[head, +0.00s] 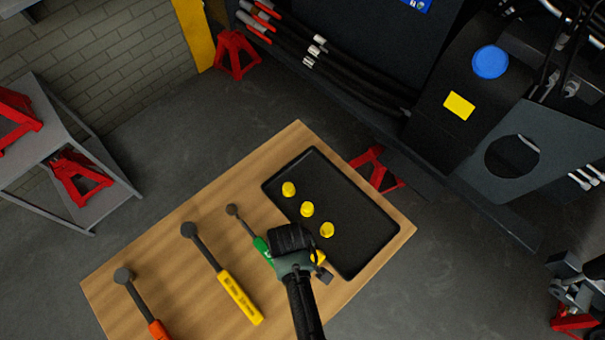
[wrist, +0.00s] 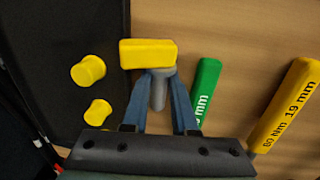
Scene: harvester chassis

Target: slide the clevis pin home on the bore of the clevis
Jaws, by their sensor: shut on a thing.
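My gripper (head: 316,268) is over the right part of the wooden table, beside the black tray. In the wrist view its two blue-grey fingers (wrist: 158,92) are closed on a grey cylindrical pin, which I take for the clevis pin (wrist: 158,90). A yellow block-shaped head (wrist: 148,54) shows at the pin's far end. In the head view the gripper hides most of the pin, with a bit of yellow (head: 319,257) beside the fingers. The clevis and its bore cannot be picked out with certainty; a metal assembly (head: 572,290) is cut off at the lower right.
The black tray (head: 355,225) holds several yellow caps (head: 307,209). Green (head: 262,246), yellow (head: 240,297) and orange-handled (head: 158,328) tools lie on the table (head: 180,260). The dark chassis (head: 470,110) and red stands (head: 376,168) are beyond. Open floor lies right of the table.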

